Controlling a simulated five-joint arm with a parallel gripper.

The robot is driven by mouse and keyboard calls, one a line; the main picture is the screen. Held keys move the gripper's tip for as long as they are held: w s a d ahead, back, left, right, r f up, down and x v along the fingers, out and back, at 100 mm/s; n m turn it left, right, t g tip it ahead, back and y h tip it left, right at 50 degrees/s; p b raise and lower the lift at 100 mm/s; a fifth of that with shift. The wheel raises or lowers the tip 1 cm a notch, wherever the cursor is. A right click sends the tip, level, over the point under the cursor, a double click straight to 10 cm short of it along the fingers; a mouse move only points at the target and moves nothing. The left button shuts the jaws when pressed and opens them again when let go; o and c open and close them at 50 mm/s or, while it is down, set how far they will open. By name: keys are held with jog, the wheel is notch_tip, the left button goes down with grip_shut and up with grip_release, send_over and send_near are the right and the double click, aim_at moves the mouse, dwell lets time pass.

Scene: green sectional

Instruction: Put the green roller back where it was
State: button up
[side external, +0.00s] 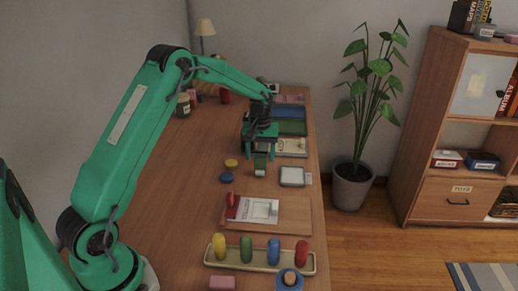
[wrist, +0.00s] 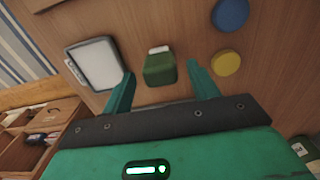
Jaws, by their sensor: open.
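A small green block-like piece with a white end (wrist: 159,69) lies on the table; it also shows below my gripper in the side view (side external: 260,166). I cannot tell whether it is the roller. My gripper (side external: 260,155) is open, pointing down at it. In the wrist view, my fingers (wrist: 159,74) are apart on either side of the piece, with gaps showing. An upright green rounded piece (side external: 246,250) stands in a pale tray (side external: 210,258) at the front, between a yellow piece (side external: 219,246) and a blue piece (side external: 273,252). A red piece (side external: 301,253) stands at its right end.
A blue disc (wrist: 230,14) and yellow disc (wrist: 226,63) lie beside the green piece. A white-topped square pad (wrist: 97,64) lies on its other side. A board (side external: 287,214) holds paper and a red item. Boxes and trays fill the table's back.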

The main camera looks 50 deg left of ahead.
notch_tip(320, 180, up, 9)
jog(key=shift+f, duration=0.1)
dwell(0.3)
dwell(0.5)
jog(key=s+d+r+m+t, duration=0.3)
jog(key=s+d+r+m, duration=0.1)
jog(key=s+d+r, duration=0.75)
jog(key=s+d+f+m+t, duration=0.1)
jog(key=s+m, duration=0.1)
jog(key=s, duration=0.7)
jog(key=s+d+m+t, duration=0.1)
jog(key=s+d+m, duration=0.1)
jog(key=s, duration=0.7)
jog(key=shift+s+d+f+m+t, duration=0.3)
jog(key=shift+s+f+m, duration=0.05)
jog(key=shift+m, duration=0.15)
